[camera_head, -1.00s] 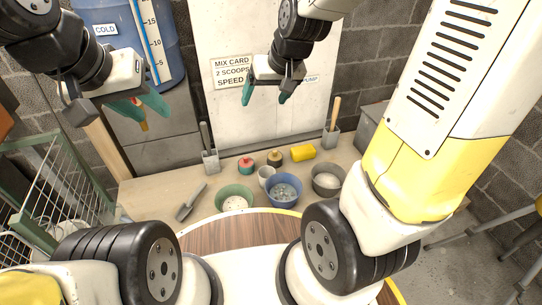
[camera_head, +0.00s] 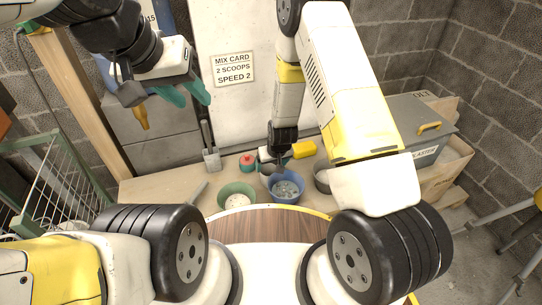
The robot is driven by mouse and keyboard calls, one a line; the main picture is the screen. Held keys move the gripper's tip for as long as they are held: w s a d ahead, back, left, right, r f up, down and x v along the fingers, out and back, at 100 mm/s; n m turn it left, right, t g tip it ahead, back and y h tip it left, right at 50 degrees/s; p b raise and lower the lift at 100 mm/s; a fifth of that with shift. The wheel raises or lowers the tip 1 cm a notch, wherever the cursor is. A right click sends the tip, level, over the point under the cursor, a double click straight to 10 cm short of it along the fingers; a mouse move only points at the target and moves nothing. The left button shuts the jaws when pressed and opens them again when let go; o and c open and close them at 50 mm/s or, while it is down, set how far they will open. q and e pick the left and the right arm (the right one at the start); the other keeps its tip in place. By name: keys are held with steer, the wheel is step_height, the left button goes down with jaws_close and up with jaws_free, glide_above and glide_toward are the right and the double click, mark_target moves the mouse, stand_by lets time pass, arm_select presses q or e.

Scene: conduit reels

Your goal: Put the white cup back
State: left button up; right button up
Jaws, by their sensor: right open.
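The white cup stood on the bench between the teal jar and the blue bowl in the earlier view; now my right gripper covers that spot and I cannot clearly make the cup out. My right gripper (camera_head: 274,166) is down at the bench, just behind the blue bowl (camera_head: 300,190). Its jaws are open, but its fingers are mostly hidden, and I cannot tell whether they are around the cup or beside it.
A green bowl (camera_head: 224,199), a grey pot (camera_head: 320,181), a red-topped teal jar (camera_head: 247,163) and a yellow object (camera_head: 304,149) crowd the bench. A holder (camera_head: 212,160) with a tool stands left. A grey box (camera_head: 418,147) is at right. The bench's left end is clear.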

mark_target(268, 173)
steer(key=x, duration=1)
steer(key=shift+a+f, duration=0.1)
steer(key=shift+f, duration=0.15)
steer(key=c, duration=1.6)
steer(key=shift+o, duration=0.2)
steer(key=shift+r, duration=0.15)
